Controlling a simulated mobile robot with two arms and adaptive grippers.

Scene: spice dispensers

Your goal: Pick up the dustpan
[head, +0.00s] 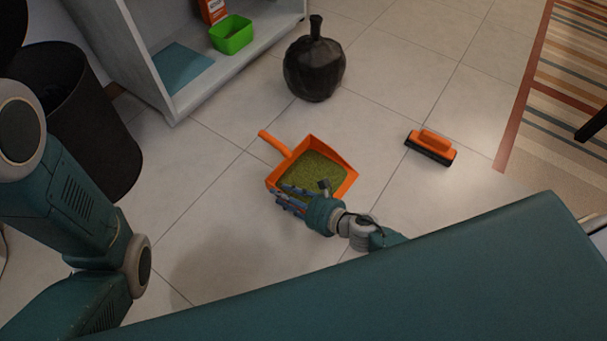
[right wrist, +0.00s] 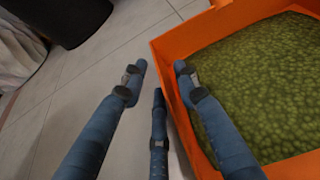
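The orange dustpan (head: 276,144) lies on the tiled floor with its handle toward the upper left, holding a green granular-looking layer. My right gripper (head: 287,198) is at its near left edge. In the right wrist view the dustpan's orange wall (right wrist: 240,14) runs along the right side. There my right gripper (right wrist: 157,80) has its fingers spread: one finger reaches over the inside of the pan, and two are outside its wall. The fingers look apart, not closed on the wall; contact cannot be told. My left gripper is not in view.
An orange and black brush (head: 431,147) lies on the floor to the right. A dark vase (head: 314,68) stands behind the dustpan. A black bin (head: 85,130) and a shelf (head: 185,103) with a green box (head: 231,36) are at the left. A striped rug (head: 560,105) lies at the right.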

